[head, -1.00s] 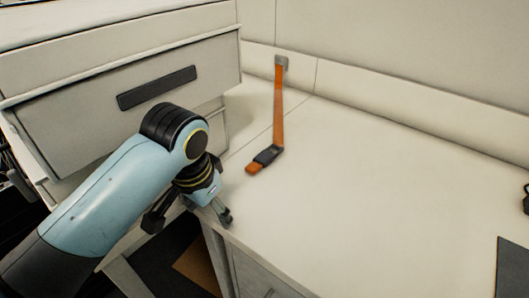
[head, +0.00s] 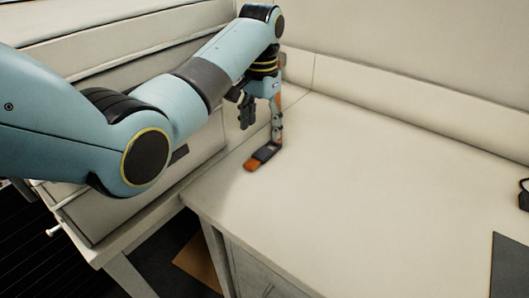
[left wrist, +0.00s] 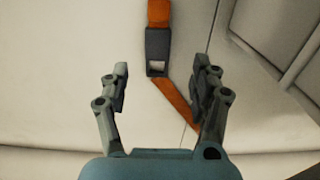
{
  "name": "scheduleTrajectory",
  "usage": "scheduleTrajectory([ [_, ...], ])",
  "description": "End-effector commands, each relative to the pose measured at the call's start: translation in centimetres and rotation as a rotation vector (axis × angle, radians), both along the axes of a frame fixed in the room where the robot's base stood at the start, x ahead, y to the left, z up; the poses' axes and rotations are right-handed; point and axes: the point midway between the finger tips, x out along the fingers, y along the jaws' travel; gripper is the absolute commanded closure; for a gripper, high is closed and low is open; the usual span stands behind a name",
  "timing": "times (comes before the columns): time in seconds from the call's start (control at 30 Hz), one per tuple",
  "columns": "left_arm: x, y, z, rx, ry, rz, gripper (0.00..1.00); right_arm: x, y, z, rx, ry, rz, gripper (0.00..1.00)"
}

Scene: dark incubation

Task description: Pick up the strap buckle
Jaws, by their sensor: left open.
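The strap buckle (head: 265,153) is a dark grey buckle with an orange end, lying on the pale worktop. Its orange strap (head: 279,104) runs back towards the wall, mostly hidden behind my left gripper. My left gripper (head: 262,128) is open and empty, pointing down just above and behind the buckle. In the left wrist view the buckle (left wrist: 157,50) lies ahead of and between the two open fingers (left wrist: 162,82), and the strap slants down right to the right finger. My right gripper is not in view.
A pale drawer unit (head: 110,208) stands left, under my left arm. A raised pale ledge (head: 400,118) runs along the back wall. A dark mat (head: 508,265) and a black object (head: 524,195) lie at the right. The middle of the worktop is clear.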

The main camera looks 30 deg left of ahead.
Motion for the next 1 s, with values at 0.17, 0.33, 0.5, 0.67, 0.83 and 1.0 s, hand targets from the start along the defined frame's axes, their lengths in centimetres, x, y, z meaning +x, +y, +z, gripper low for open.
scheduleTrajectory([
  [0.17,0.0,0.0,-2.0,0.000,-0.001,0.000,0.37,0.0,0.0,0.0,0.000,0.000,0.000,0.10],
  [0.33,-0.2,-0.2,-3.8,-0.001,0.002,0.000,0.37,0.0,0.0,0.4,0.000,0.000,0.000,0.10],
  [0.5,-0.3,-0.4,-6.5,0.000,0.001,0.000,0.37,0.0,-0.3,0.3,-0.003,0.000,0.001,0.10],
  [0.67,-0.2,-0.3,-7.3,0.001,-0.002,0.000,0.37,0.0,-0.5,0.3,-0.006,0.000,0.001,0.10],
  [0.83,-0.2,-0.3,-7.3,0.001,-0.002,0.000,0.37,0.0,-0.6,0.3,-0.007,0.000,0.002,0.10],
  [1.0,-0.2,-0.3,-7.3,0.001,-0.002,0.000,0.59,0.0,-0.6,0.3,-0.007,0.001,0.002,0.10],
])
